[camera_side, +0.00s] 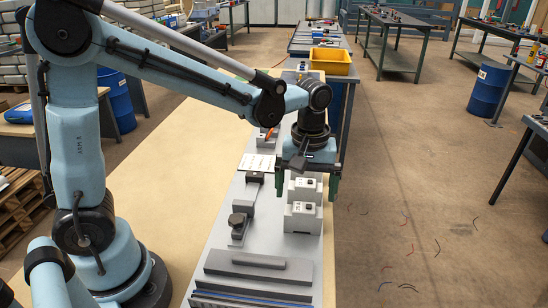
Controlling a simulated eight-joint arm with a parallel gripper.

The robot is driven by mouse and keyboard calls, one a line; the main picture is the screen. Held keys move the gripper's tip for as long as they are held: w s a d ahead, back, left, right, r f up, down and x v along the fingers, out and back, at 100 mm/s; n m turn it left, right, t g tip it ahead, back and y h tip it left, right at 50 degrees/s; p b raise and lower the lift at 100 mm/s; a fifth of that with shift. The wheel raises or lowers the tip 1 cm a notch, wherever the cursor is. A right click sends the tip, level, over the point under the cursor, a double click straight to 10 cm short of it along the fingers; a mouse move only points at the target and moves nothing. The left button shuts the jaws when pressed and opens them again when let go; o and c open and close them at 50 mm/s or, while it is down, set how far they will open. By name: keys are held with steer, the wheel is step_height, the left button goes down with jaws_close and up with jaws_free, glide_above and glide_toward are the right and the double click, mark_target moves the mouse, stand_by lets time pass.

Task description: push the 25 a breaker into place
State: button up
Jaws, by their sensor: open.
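Two light grey breaker-like blocks stand on the grey panel (215,238), one behind the other. The rear block (304,189) and the front block (302,217) each have a small dark part on top. I cannot read any rating, so I cannot tell which is the 25 A breaker. My gripper (306,196) points down over the panel, its two green fingers spread wide. In this view one finger is left of the rear block and the other right of it. I cannot tell their depth or whether they touch it. My gripper body hides the area behind that block.
Left of the blocks on the panel are a dark grey fitting (241,215) and a white card (258,162). A long grey bar (258,266) lies at the front. A yellow bin (330,61) stands behind my gripper. The tan tabletop (165,205) on the left is mostly clear.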

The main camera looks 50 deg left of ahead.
mark_target(304, 207)
steer(key=shift+f, duration=3.9)
steer(key=c, duration=0.7)
steer(key=shift+c, duration=0.2)
steer(key=shift+r, duration=0.1)
steer(key=shift+r, duration=0.5)
steer(key=r, duration=0.3)
steer(key=shift+s+d+r, duration=0.3)
steer(key=shift+d, duration=0.05)
steer(key=s+d+r, duration=0.6)
steer(key=s+d, duration=0.1)
steer(key=d, duration=0.1)
steer(key=shift+r, duration=0.15)
steer(key=shift+w, duration=0.1)
